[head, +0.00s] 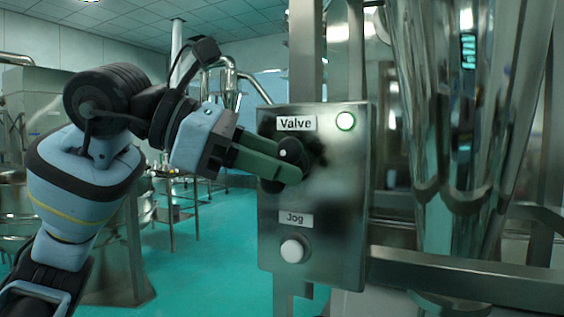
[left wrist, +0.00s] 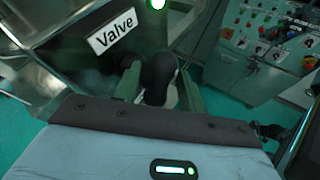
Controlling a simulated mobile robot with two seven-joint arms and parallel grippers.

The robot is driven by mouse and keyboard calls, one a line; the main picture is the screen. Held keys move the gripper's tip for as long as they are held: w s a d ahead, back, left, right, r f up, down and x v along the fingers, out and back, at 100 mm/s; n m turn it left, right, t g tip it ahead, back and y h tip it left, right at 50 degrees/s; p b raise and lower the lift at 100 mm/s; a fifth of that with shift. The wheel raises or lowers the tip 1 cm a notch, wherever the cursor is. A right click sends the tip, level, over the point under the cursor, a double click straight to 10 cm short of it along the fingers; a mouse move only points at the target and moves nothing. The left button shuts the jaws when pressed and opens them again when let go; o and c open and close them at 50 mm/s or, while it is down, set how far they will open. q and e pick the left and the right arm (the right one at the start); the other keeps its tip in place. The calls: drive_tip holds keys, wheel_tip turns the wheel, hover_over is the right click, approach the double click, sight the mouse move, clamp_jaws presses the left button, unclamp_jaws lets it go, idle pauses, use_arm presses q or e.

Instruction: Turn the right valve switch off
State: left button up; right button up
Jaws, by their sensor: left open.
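The valve switch is a black knob (head: 289,147) with a white mark, under the "Valve" label (head: 296,124) on a metal control box (head: 335,235). A green ring lamp (head: 345,121) glows at the box's upper right. My left gripper (head: 289,168) reaches in from the left with its green fingers at the knob, partly covering it. In the left wrist view, the black knob (left wrist: 160,72) stands between the open fingers of the left gripper (left wrist: 161,88). Whether a finger touches the knob is hard to tell. My right gripper is in neither view.
A white "Jog" button (head: 292,250) sits lower on the same box. A shiny metal hopper (head: 455,120) and a horizontal frame bar (head: 465,280) stand to the right. The wrist view shows a panel with several switches (left wrist: 275,50).

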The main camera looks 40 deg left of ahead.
use_arm(q)
drive_tip(key=shift+w+d+f, duration=0.15)
drive_tip(key=shift+w+d, duration=0.15)
drive_tip(key=shift+c, duration=0.2)
